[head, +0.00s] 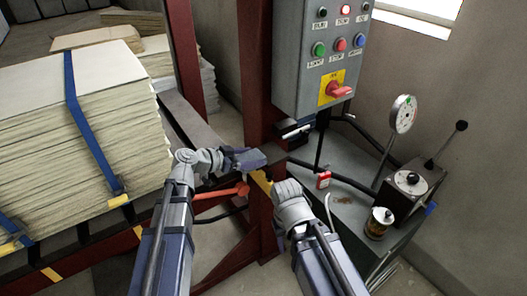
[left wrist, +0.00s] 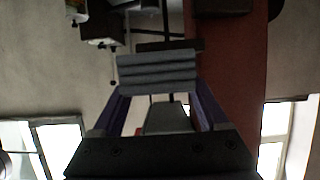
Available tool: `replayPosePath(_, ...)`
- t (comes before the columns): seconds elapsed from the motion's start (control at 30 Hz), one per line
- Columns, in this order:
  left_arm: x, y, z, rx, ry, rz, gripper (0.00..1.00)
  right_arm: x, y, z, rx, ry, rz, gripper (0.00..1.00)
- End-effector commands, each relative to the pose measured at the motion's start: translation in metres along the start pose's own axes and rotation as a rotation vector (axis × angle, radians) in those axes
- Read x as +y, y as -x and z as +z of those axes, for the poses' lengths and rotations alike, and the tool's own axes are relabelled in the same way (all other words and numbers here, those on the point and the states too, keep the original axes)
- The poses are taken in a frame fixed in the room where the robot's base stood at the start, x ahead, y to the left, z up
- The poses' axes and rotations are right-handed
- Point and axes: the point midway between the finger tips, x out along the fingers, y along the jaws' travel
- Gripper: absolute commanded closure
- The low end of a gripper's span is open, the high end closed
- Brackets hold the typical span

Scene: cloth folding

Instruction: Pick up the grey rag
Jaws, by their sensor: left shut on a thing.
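My left gripper (head: 240,158) is in the middle of the head view, in front of the red post. It is shut on a small grey piece (head: 252,160) that looks like the grey rag. In the left wrist view, a ribbed grey piece (left wrist: 157,72) spans the ends of the two purple fingers; its folds and edges are dim, and I cannot tell cloth from fingertip for certain. My right gripper (head: 289,189) is just right of and below the left one, beside the post. Its fingers are hidden, so its opening does not show.
A red post (head: 257,70) stands close behind my grippers. A grey control box (head: 312,85) hangs at upper right. Strapped stacked sheets (head: 80,130) fill the left.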

Motion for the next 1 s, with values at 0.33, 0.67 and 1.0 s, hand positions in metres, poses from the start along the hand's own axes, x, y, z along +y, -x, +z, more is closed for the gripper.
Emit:
replayPosePath(0.33, 0.001, 0.066, 0.027, 0.001, 0.002, -0.003, 0.78, 0.000, 0.000, 0.000, 0.000, 0.000, 0.000, 0.50)
replayPosePath(0.67, 0.000, 0.093, 0.038, 0.000, 0.000, 0.000, 0.78, 0.000, 0.000, 0.000, 0.000, 0.000, 0.000, 0.50)
replayPosePath(1.0, 0.000, 0.094, 0.039, 0.000, 0.000, 0.001, 0.78, 0.000, 0.000, 0.000, 0.000, 0.000, 0.000, 0.50)
